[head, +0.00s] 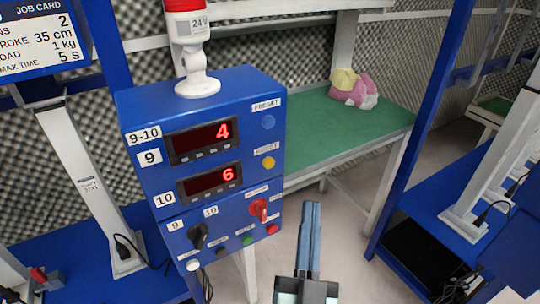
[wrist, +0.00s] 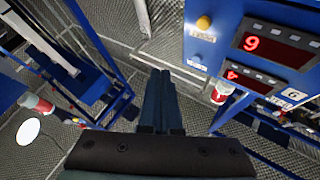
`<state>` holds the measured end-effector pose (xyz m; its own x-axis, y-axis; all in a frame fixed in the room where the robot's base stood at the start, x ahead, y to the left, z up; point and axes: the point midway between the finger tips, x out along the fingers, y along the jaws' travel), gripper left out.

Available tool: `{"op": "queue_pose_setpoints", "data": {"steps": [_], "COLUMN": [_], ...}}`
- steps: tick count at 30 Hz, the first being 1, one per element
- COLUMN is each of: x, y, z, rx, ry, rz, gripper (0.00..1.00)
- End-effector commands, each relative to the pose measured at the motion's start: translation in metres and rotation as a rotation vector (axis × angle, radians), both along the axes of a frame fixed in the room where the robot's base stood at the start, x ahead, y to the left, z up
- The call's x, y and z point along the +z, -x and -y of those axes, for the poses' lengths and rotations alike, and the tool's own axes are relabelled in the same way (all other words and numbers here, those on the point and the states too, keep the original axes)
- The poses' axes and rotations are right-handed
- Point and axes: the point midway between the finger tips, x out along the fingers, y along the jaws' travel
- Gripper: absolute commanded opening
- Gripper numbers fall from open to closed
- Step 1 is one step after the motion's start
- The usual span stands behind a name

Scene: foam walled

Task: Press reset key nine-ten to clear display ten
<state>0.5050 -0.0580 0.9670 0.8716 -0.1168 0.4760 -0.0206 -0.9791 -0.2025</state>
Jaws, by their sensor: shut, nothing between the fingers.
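The blue control box marked 9-10 (head: 190,110) faces me in the head view. Its upper display, labelled 9 (head: 201,142), reads 4, and its lower display, labelled 10 (head: 209,182), reads 6. The round yellow key (head: 268,163) sits under a RESET label on the right side of the face. A blue key (head: 268,122) sits above it under PRESET. My gripper (head: 311,205) is shut and empty, below and right of the yellow key, apart from the box. In the wrist view my fingertips (wrist: 160,73) are left of the yellow key (wrist: 203,23); the displays appear turned over.
Lower on the box are a black knob (head: 198,236), a red switch (head: 259,209) and small coloured buttons. A red-and-white lamp (head: 190,40) stands on top. A green-topped bench (head: 345,130) holds a pink and yellow bundle (head: 352,88). A blue post (head: 405,130) stands right.

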Motion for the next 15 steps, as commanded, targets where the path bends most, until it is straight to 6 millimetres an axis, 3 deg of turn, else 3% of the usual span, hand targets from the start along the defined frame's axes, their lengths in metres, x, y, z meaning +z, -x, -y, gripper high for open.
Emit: {"op": "queue_pose_setpoints", "data": {"steps": [8,15], "x": [0.001,0.003], "y": [-0.003,-0.025], "z": [-0.001,-0.014], "rx": [0.000,0.001], "ry": [0.000,-0.002], "rz": [0.001,0.001], "gripper": [0.00,0.00]}}
